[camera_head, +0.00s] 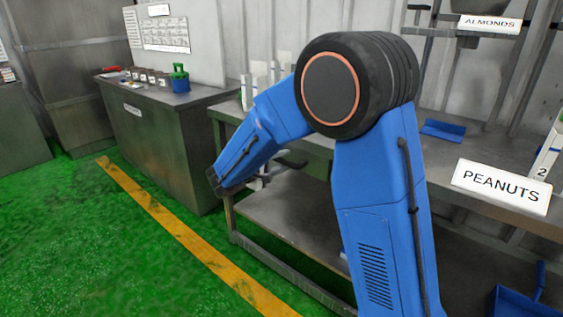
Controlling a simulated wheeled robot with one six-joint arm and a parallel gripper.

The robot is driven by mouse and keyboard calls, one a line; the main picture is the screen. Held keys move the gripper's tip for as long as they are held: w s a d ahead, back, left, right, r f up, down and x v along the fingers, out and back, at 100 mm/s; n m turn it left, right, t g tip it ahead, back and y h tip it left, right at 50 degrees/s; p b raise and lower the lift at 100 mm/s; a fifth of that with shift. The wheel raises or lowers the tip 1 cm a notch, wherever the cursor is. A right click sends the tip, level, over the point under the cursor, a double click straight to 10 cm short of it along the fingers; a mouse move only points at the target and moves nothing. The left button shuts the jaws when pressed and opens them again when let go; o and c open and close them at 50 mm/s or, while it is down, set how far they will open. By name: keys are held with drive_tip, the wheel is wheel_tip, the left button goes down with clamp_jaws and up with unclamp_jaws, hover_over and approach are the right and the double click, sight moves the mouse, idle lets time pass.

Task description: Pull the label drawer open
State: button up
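My blue arm fills the middle of the view, its forearm reaching down and left in front of the metal workbench (290,211). Grey parts that look like my gripper (264,179) show just past the forearm, below the bench top; its fingers are too small and hidden to read. A dark grey front under the bench top (312,162) may be the label drawer, but my arm covers much of it. I cannot tell whether the gripper touches it. No drawer is seen standing clearly open.
A dark cabinet (165,148) with jars and a green-topped blue container (180,79) stands left. White upright holders (258,82) stand on the bench. A PEANUTS sign (501,187) and blue scoop (443,129) are right. Green floor (110,240) with a yellow line is clear at left.

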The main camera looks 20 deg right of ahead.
drive_tip(key=shift+c, duration=0.4)
clamp_jaws()
drive_tip(key=f+v, duration=0.2)
drive_tip(key=v, duration=0.9)
drive_tip(key=a+f+v, duration=0.1)
drive_tip(key=f+v, duration=0.1)
drive_tip(key=v, duration=1)
drive_tip(key=shift+s+f, duration=0.25)
drive_tip(key=shift+f, duration=0.2)
drive_tip(key=shift+d, duration=0.1)
drive_tip(key=shift+o, duration=0.4)
unclamp_jaws()
drive_tip(key=v, duration=1.7)
drive_tip(key=shift+a, duration=0.2)
drive_tip(key=shift+s, duration=0.1)
